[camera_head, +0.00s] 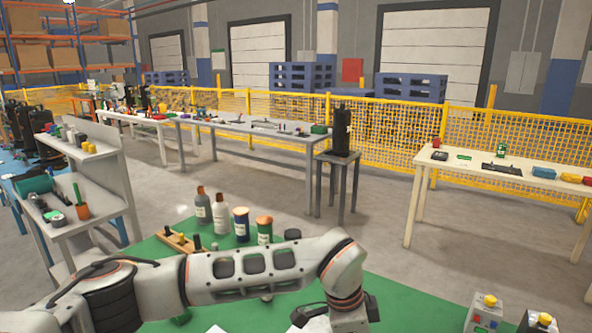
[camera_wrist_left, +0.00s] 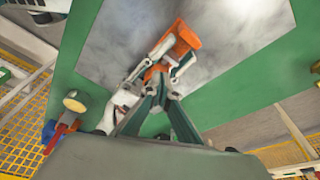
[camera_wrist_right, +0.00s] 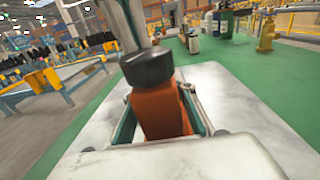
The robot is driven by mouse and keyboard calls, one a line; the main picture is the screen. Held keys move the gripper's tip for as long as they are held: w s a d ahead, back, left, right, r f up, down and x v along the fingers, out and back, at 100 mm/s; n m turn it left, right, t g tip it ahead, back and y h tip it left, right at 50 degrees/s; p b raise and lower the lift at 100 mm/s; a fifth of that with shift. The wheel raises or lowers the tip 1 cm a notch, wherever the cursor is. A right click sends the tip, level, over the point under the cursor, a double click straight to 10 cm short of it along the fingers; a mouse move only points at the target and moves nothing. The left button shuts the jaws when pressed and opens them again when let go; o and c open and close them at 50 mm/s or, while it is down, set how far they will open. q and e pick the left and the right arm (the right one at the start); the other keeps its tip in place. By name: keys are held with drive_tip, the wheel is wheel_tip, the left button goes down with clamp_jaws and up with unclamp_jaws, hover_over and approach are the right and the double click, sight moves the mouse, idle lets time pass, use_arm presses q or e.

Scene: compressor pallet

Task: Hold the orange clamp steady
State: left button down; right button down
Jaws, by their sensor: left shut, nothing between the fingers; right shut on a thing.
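The orange clamp (camera_wrist_right: 160,112), with a round black knob on its end, is between the fingers of my right gripper (camera_wrist_right: 160,120) in the right wrist view. An orange part (camera_wrist_left: 182,40) with pale grey pieces around it shows in the left wrist view, over a grey metal plate (camera_wrist_left: 245,35). My left gripper (camera_wrist_left: 160,78) is shut, its tips converging just below that orange part; whether they touch anything is unclear.
A green work surface (camera_head: 400,290) lies under the arm, with several bottles (camera_head: 220,215) and a wooden block (camera_head: 180,240) behind it. Small boxes with yellow buttons (camera_head: 485,312) stand at the lower right. Other tables (camera_head: 500,175) and a yellow fence are farther back.

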use_arm(q)
drive_tip(key=shift+s+d, duration=0.25)
drive_tip(key=shift+s, duration=0.25)
use_arm(e)
drive_tip(key=shift+s+a, duration=0.1)
drive_tip(key=shift+a, duration=0.05)
use_arm(q)
drive_tip(key=v, duration=0.6)
drive_tip(key=shift+d, duration=0.2)
idle(0.6)
drive_tip(key=shift+w+r, duration=0.1)
drive_tip(key=shift+w, duration=0.05)
use_arm(e)
drive_tip(key=c, duration=1.6)
unclamp_jaws()
